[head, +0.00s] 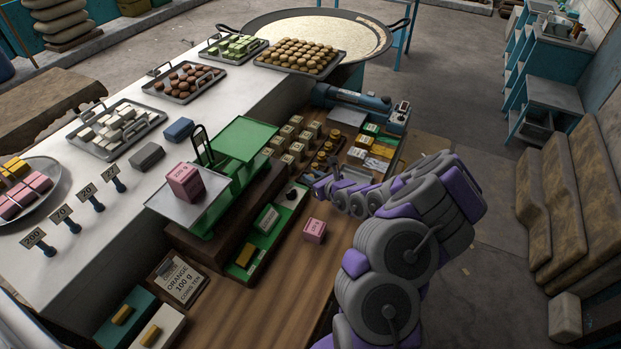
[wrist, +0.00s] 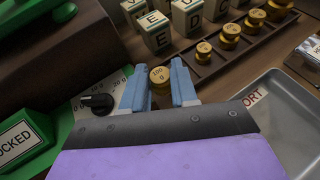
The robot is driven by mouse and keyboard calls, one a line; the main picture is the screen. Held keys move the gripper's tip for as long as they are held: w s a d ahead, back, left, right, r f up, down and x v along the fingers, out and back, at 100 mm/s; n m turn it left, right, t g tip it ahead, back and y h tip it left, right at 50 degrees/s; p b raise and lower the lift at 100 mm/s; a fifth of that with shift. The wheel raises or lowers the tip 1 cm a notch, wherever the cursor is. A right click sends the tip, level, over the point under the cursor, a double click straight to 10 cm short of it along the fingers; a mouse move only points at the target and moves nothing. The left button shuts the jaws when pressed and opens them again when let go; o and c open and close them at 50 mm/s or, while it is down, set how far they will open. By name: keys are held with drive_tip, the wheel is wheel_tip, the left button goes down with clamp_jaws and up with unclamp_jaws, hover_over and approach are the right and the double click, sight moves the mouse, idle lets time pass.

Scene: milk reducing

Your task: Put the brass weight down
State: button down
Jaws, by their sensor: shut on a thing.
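My gripper (wrist: 157,72) shows in the wrist view with its two blue fingers on either side of a brass weight (wrist: 160,77) marked 100 g. It is shut on that weight. In the head view my gripper (head: 318,187) is over the wooden counter, right of the green balance; the held weight is too small to make out there. A dark wooden rack (wrist: 215,66) with several brass weights in a row lies beyond and to the right of my fingers in the wrist view. Whether the held weight touches anything below is hidden.
The green balance (head: 240,136) has a pink box (head: 185,182) on its near pan. A loose pink block (head: 314,230) lies on the counter near my arm. Lettered cubes (wrist: 187,16) stand beyond the fingers. A grey tray (wrist: 285,110) lies at the right in the wrist view.

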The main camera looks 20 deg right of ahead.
sight(311, 175)
drive_tip(key=shift+w+d+f, duration=0.1)
drive_tip(key=shift+w+d, duration=0.1)
drive_tip(key=shift+w, duration=0.5)
drive_tip(key=shift+w+d+f, duration=0.1)
drive_tip(key=shift+w+d, duration=0.15)
drive_tip(key=shift+w, duration=0.5)
drive_tip(key=shift+w+d, duration=0.2)
drive_tip(key=shift+w, duration=0.5)
drive_tip(key=shift+w+f, duration=0.1)
drive_tip(key=shift+f, duration=1.65)
drive_tip(key=shift+f+b, duration=0.1)
drive_tip(key=shift+b, duration=0.2)
drive_tip(key=c, duration=1.2)
unclamp_jaws()
drive_tip(key=shift+o, duration=0.2)
